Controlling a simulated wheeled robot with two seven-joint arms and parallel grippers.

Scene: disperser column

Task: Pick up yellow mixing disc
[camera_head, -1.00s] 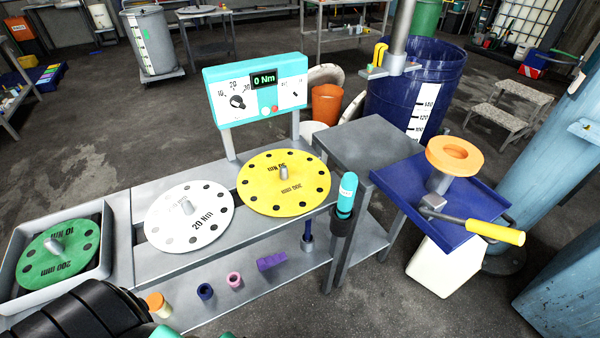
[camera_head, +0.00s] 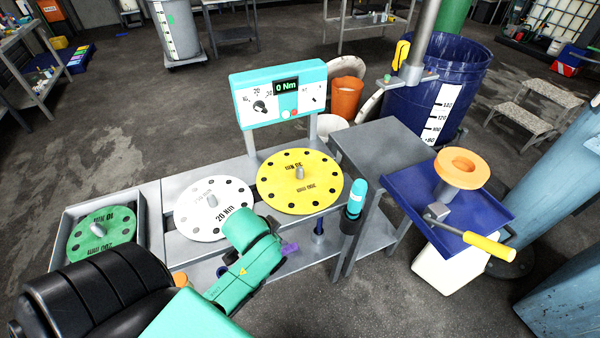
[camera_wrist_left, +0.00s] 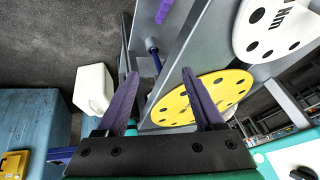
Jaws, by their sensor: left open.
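The yellow mixing disc (camera_head: 300,182) lies flat on the grey bench, with a short grey peg at its centre and dark holes around its rim. In the left wrist view the yellow disc (camera_wrist_left: 170,108) shows partly behind one finger. My left gripper (camera_wrist_left: 157,73) is open, with two purple fingers and nothing between them. In the head view my teal left wrist is in front of the white and yellow discs and hides the fingers. The gripper is apart from the yellow disc's peg. My right gripper is not in view.
A white disc (camera_head: 198,212) lies left of the yellow one, and a green disc (camera_head: 98,235) sits in a grey tray. A teal torque display (camera_head: 278,93) stands behind. A teal-topped tool (camera_head: 356,200) stands at the bench's right edge. A blue tray (camera_head: 405,190) is further right.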

